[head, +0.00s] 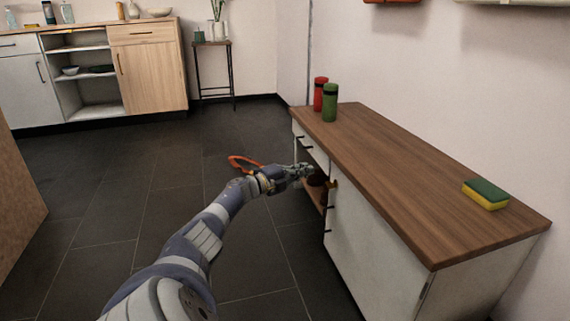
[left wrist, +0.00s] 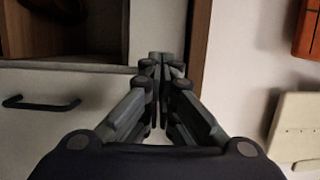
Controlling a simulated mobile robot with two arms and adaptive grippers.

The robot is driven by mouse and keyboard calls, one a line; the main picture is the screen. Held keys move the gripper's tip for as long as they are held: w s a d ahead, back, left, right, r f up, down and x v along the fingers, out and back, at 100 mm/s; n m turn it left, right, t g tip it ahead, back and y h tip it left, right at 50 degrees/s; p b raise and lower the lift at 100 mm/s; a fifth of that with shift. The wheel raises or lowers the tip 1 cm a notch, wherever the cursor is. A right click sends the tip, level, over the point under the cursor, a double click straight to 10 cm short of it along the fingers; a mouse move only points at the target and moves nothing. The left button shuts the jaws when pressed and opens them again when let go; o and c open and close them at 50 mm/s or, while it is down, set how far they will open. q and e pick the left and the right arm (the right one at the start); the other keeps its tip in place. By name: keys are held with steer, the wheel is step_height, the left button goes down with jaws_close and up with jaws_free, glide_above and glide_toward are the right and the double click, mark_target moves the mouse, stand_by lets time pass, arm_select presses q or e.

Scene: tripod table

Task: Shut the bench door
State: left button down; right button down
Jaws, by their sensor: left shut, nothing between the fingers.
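The bench (head: 400,180) stands along the right wall, with a brown wooden top and a white front. A white door panel (head: 370,255) with a dark handle fills the near part of its front. Farther along, an open compartment shows dark between the fronts; how far any door stands open is unclear. My left gripper (head: 304,170) is shut and empty, beside the bench front near this opening. In the left wrist view its fingertips (left wrist: 160,62) are together before a white front (left wrist: 60,125) with a black handle; whether they touch it cannot be told. My right gripper is out of view.
A red canister (head: 320,93) and a green canister (head: 330,103) stand at the bench's far end; a sponge (head: 486,194) lies nearer. An orange curved piece (head: 240,160) shows beside my wrist. The dark floor (head: 100,200) left of my arm is clear. Another cabinet (head: 150,75) stands behind.

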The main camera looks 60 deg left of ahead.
arm_select(q)
steer(key=s+a+b, duration=0.3)
steer(key=a+b, duration=0.2)
steer(key=a, duration=0.1)
steer(key=shift+s, duration=0.1)
stand_by(0.4)
